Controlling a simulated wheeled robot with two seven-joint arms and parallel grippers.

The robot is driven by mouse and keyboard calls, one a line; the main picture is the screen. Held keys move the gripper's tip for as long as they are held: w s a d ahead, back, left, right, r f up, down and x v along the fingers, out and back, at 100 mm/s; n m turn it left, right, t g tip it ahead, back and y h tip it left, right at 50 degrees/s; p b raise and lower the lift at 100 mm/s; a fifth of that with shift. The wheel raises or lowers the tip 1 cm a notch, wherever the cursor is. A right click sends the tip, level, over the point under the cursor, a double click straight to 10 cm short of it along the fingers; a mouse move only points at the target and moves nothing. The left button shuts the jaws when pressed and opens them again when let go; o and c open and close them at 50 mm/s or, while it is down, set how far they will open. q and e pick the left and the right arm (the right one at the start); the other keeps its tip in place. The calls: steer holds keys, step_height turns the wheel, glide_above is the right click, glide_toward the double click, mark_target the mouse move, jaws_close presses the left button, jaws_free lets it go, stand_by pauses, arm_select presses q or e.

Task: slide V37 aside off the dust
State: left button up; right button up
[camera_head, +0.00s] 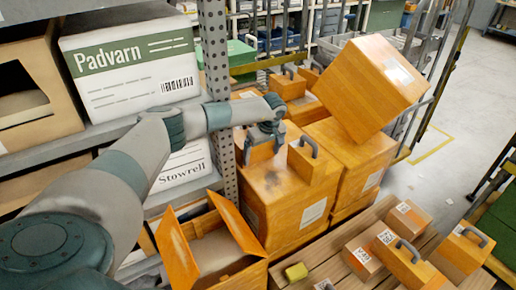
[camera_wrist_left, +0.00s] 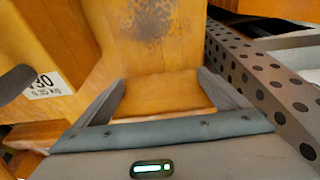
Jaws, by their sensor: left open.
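My left gripper (camera_head: 263,148) is over the top of a large orange crate (camera_head: 280,212). Its fingers are apart, one on each side of a small orange block (camera_wrist_left: 163,95) in the left wrist view. No label shows on that block, so I cannot tell if it is V37. A dark dusty patch (camera_head: 272,180) lies on the crate top in front of the gripper; the patch also shows beyond the block in the left wrist view (camera_wrist_left: 150,22). A handled block (camera_head: 308,164) stands just right of the gripper; its tag reads V30 in the left wrist view (camera_wrist_left: 45,85). My right gripper is out of view.
A perforated steel post (camera_head: 215,75) stands close left of the gripper, beside shelved white cartons (camera_head: 130,55). A big tilted orange box (camera_head: 368,80) rests behind right. An open orange carton (camera_head: 212,250) and a slatted pallet (camera_head: 395,222) with several small blocks are in front.

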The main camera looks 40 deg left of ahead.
arm_select(q)
steer(key=shift+w+a+b, duration=0.15)
steer(key=shift+a+b, duration=0.15)
steer(key=shift+a, duration=0.1)
stand_by(0.3)
steer(key=shift+d, duration=0.1)
steer(key=shift+s+d+p, duration=0.25)
steer(key=shift+d+p, duration=0.1)
steer(key=shift+d, duration=0.2)
steer(key=shift+s+d+p, duration=0.3)
steer(key=shift+d, duration=0.45)
steer(key=w+a+p+v, duration=0.1)
steer(key=p+v, duration=0.5)
steer(key=v, duration=0.6)
steer(key=shift+a+r+p, duration=0.35)
steer(key=shift+a+r, duration=0.35)
steer(key=shift+a, duration=0.15)
steer(key=shift+s+d+f, duration=0.1)
